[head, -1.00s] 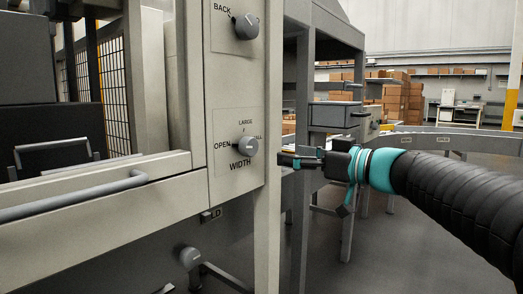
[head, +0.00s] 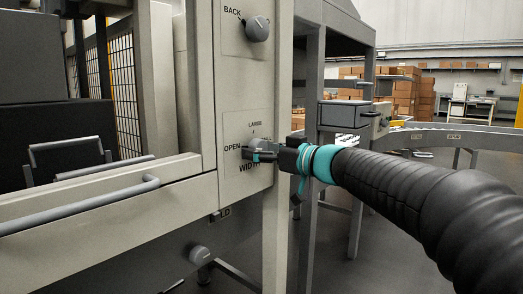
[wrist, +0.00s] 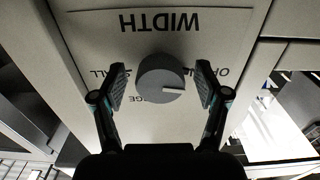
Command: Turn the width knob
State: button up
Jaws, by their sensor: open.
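In the wrist view the panel appears upside down. My gripper (wrist: 161,88) is open, with one finger on each side of the knob and a visible gap on both sides. In the head view my gripper (head: 262,151) is at the panel and covers most of the knob, and I cannot tell there whether it touches.
Another grey knob (head: 257,29), labelled BACK, sits above on the same panel. A lower round knob (head: 199,255) is beneath the machine's ledge. A grey handle bar (head: 80,205) runs along the left front.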

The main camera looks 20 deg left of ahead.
jog(key=c, duration=1.2)
jog(key=shift+o, duration=0.2)
